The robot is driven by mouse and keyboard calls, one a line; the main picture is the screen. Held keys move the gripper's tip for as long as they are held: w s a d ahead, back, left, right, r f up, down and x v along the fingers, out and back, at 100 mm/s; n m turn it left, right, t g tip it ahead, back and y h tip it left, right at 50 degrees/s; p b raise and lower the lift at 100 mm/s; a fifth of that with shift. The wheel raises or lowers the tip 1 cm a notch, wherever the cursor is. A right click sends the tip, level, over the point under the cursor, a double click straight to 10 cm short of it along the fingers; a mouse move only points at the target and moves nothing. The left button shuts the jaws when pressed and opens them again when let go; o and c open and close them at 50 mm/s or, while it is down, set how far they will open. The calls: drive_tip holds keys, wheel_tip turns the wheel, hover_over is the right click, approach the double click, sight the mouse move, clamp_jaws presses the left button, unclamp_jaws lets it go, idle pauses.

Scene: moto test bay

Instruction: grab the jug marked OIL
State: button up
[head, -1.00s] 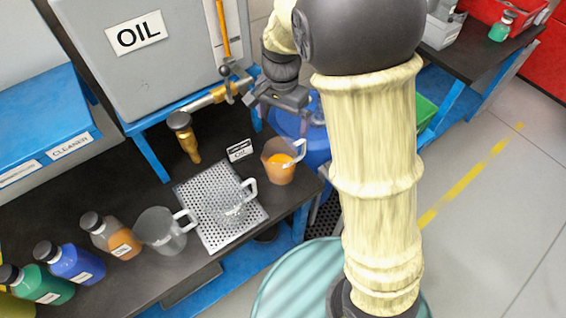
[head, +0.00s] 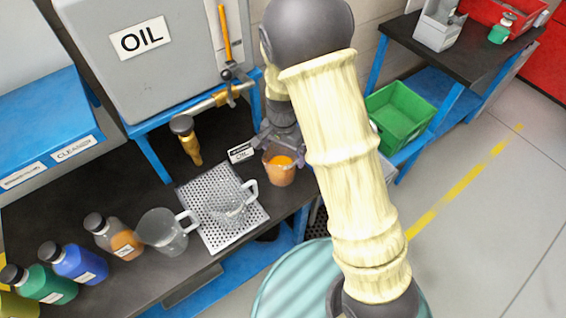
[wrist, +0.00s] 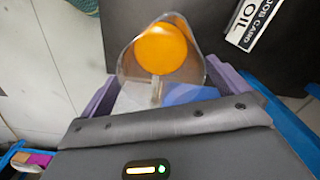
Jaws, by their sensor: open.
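A clear jug with orange liquid (head: 281,168) stands near the right end of the dark bench. A card reading OIL (head: 241,153) stands beside it; in the wrist view the card (wrist: 250,25) reads JOB CARD OIL. I cannot see a mark on the jug itself. My gripper (head: 282,143) is at the jug, on its far side in the head view. In the wrist view the jug (wrist: 162,48) is just ahead, with its handle side toward me. My open purple fingers (wrist: 168,88) lie either side of its near part. I cannot tell whether they touch it.
An empty jug (head: 228,205) stands on the perforated drip tray (head: 215,238), and another empty jug (head: 163,232) stands left of it. A brass tap (head: 187,140) hangs from the grey OIL tank (head: 140,70). Several bottles line the bench's front left. A green crate (head: 400,115) is at right.

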sight(282, 160)
drive_tip(key=shift+w, duration=0.1)
wheel_tip(282, 160, down, 4)
drive_tip(key=shift+a+f+p, duration=0.1)
drive_tip(key=shift+f+p, duration=0.1)
drive_tip(key=shift+p, duration=0.5)
drive_tip(key=shift+f, duration=0.35)
drive_tip(key=shift+c, duration=0.4)
drive_tip(key=c, duration=1.2)
drive_tip(key=shift+o, duration=0.2)
drive_tip(key=shift+r, duration=0.2)
